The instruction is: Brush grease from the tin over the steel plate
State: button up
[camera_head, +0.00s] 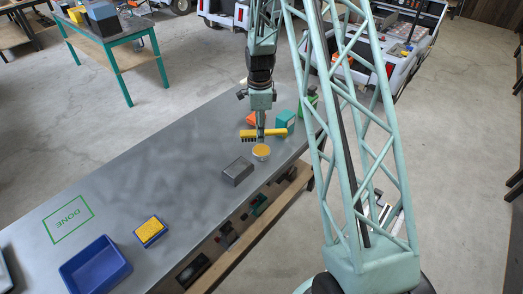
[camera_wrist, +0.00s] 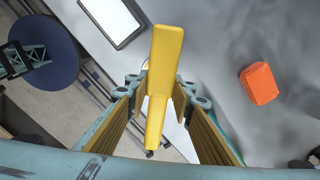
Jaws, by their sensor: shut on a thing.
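My gripper (camera_head: 261,128) is shut on a yellow brush (camera_head: 278,132), held level above the bench. Its dark bristles point down at the left end in the head view. In the wrist view the brush (camera_wrist: 166,60) runs between my two fingers (camera_wrist: 157,118); its bristles cannot be seen there. The tin (camera_head: 261,153), with yellow-orange grease on top, stands on the bench just below my gripper. A grey rectangular block, seemingly the steel plate (camera_head: 238,171), lies left of and nearer than the tin. It seems to be the pale, dark-edged rectangle in the wrist view (camera_wrist: 112,18).
An orange block (camera_head: 252,118), a teal block (camera_head: 285,118) and a green thing (camera_head: 309,104) sit around my gripper. A yellow-topped blue piece (camera_head: 150,231), a blue bin (camera_head: 95,265) and a green DONE outline (camera_head: 69,219) are farther left. The mid-left bench (camera_head: 150,170) is clear.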

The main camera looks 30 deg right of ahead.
aim_at(270, 130)
jog(key=shift+d, duration=0.1)
jog(key=shift+s+d, duration=0.45)
jog(key=shift+d, duration=0.45)
jog(key=shift+s+d, duration=0.4)
jog(key=shift+d, duration=0.45)
jog(key=shift+f, duration=0.2)
jog(key=shift+f+b, duration=1.4)
jog(key=shift+f, duration=1.4)
jog(key=shift+f+b, duration=0.4)
jog(key=shift+f, duration=0.2)
dwell(1.0)
jog(key=shift+r, duration=0.1)
jog(key=shift+r+p, duration=1.4)
jog(key=shift+r, duration=2.05)
